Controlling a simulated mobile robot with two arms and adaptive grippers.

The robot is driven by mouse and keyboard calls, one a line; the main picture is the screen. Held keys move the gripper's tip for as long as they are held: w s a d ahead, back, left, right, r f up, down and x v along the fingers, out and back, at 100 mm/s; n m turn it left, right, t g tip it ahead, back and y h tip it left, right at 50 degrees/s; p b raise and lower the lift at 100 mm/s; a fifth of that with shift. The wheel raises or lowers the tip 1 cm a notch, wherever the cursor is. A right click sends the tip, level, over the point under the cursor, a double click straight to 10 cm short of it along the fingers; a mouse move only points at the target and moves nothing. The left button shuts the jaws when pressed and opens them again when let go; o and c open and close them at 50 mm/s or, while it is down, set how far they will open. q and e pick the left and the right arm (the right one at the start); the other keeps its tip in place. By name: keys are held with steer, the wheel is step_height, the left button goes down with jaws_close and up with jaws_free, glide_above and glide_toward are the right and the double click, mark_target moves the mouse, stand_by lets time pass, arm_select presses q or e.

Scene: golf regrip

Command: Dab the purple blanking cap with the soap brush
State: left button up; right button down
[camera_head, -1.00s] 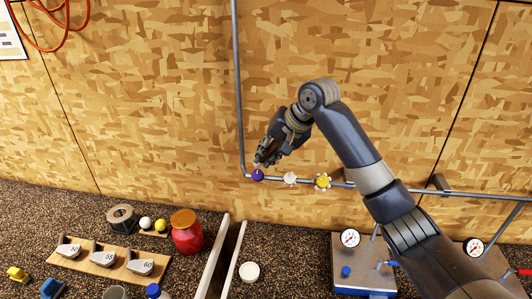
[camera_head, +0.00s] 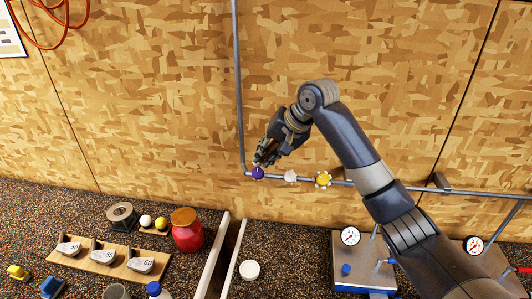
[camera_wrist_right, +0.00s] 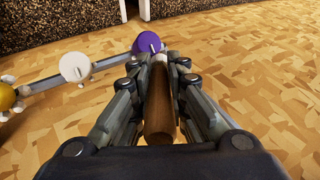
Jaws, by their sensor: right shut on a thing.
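In the right wrist view the purple cap (camera_wrist_right: 149,44) is just beyond the fingertips. My right gripper (camera_head: 262,160) is shut on a brown wooden handle (camera_wrist_right: 160,110), which I take to be the soap brush. Its pale far end points at the purple cap and lies right by it; I cannot tell whether they touch. The brush is mostly hidden by the gripper in the head view. My left gripper is not in view.
Below are a red jar (camera_head: 187,236), a numbered club-head rack (camera_head: 108,260), a white lid (camera_head: 249,270) and a gauge box (camera_head: 352,270).

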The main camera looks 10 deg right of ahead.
stand_by(0.4)
steer(key=shift+r, duration=3.5)
